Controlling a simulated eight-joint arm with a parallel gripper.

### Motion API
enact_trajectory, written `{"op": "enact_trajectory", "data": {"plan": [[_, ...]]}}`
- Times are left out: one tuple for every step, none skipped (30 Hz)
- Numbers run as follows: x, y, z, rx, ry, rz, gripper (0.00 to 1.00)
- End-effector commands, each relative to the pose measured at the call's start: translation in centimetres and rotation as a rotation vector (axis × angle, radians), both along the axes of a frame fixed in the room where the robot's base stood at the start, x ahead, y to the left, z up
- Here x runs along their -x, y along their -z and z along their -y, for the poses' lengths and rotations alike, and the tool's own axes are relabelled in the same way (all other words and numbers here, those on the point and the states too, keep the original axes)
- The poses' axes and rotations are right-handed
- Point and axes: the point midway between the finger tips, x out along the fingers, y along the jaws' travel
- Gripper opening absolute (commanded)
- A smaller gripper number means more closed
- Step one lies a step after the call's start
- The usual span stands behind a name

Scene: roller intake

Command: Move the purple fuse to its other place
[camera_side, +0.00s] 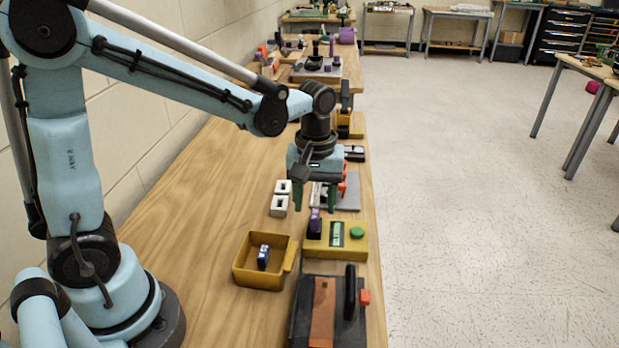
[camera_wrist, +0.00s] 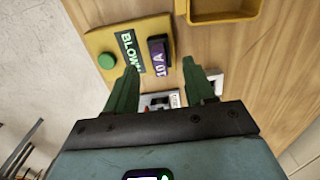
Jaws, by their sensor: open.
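The purple fuse (camera_side: 315,220) stands at the left end of the yellow block (camera_side: 335,252), beside a dark green label and a round green button. In the wrist view the fuse (camera_wrist: 158,56) reads "10 A", and the label beside it reads "BLOWN", its end partly covered by a finger. My gripper (camera_side: 314,207) is open, with its green fingers pointing down just above the fuse. In the wrist view the fuse shows between the two fingertips (camera_wrist: 160,62). I cannot tell how far down the fingers reach beside it.
A yellow tray (camera_side: 240,272) holding a small blue piece stands at the front left. Two white sockets (camera_side: 280,205) sit behind it. A grey plate (camera_side: 349,192) with red parts lies behind the block. A black machine (camera_side: 300,312) stands in front. Bare wood lies to the left.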

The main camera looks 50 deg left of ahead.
Motion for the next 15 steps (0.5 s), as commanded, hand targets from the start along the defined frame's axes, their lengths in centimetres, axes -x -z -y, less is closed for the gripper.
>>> {"op": "enact_trajectory", "data": {"plan": [[0.0, 0.0, 0.0, 0.0, 0.0, 0.0, 0.54], [0.0, -0.1, 0.0, 0.0, 0.0, 0.0, 0.54], [0.0, -0.2, 0.0, 0.0, 0.0, 0.0, 0.54], [0.0, -0.4, 0.0, 0.0, 0.0, 0.0, 0.54], [0.0, -0.6, 0.0, 0.0, 0.0, 0.0, 0.54], [0.0, -1.0, 0.0, 0.0, 0.0, 0.0, 0.54], [0.0, -1.3, 0.0, 0.0, 0.0, 0.0, 0.54], [0.0, -1.7, 0.0, 0.0, 0.0, 0.0, 0.54], [0.0, -2.2, 0.0, 0.0, 0.0, 0.0, 0.54], [0.0, -2.7, 0.0, 0.0, 0.0, 0.0, 0.54], [0.0, -3.2, 0.0, 0.0, 0.0, 0.0, 0.54], [0.0, -3.8, 0.0, 0.0, 0.0, 0.0, 0.54], [0.0, -4.3, 0.0, 0.0, 0.0, 0.0, 0.54], [0.0, -4.8, 0.0, 0.0, 0.0, 0.0, 0.54], [0.0, -5.5, 0.0, 0.0, 0.0, 0.0, 0.54]]}}
